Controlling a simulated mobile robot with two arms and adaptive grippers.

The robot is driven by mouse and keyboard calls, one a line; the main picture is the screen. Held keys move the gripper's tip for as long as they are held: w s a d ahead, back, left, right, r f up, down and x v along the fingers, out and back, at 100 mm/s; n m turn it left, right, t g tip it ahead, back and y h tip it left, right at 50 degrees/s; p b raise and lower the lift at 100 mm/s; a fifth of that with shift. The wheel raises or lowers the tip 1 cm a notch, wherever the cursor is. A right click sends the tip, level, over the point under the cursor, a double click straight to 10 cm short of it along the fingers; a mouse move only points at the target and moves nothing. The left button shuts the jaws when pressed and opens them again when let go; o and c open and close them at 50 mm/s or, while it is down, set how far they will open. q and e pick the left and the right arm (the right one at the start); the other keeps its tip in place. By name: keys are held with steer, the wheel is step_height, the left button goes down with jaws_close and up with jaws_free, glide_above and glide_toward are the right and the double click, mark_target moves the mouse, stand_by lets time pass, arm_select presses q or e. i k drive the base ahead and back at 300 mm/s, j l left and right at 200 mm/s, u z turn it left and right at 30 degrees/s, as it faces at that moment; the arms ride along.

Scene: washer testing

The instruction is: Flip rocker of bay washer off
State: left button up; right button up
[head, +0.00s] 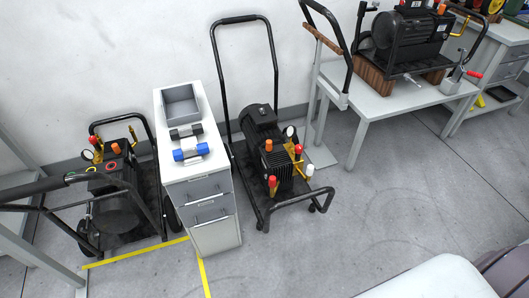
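A black pressure washer (115,205) on a wheeled cart stands at the left, beside yellow floor tape; it appears to be the bay washer. Its top panel (108,167) has a red and a green ringed control and an orange knob (116,148). A gauge and brass fittings are beside the panel. I cannot make out the rocker or its position at this size. A black cart handle crosses in front of this washer. Neither of my grippers is in view.
A second washer (268,135) stands on a cart right of a white drawer cabinet (210,215), which holds a grey bin (180,104) and blue-and-white parts (190,150). A third washer (405,40) is on a table (385,104). Floor (300,245) in front is clear.

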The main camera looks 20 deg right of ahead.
mark_target(262, 110)
steer(key=i+l+u, duration=0.3)
steer(key=i, duration=0.2)
steer(key=i+l+u, duration=0.3)
steer(key=i+l, duration=0.1)
steer(key=i, duration=0.05)
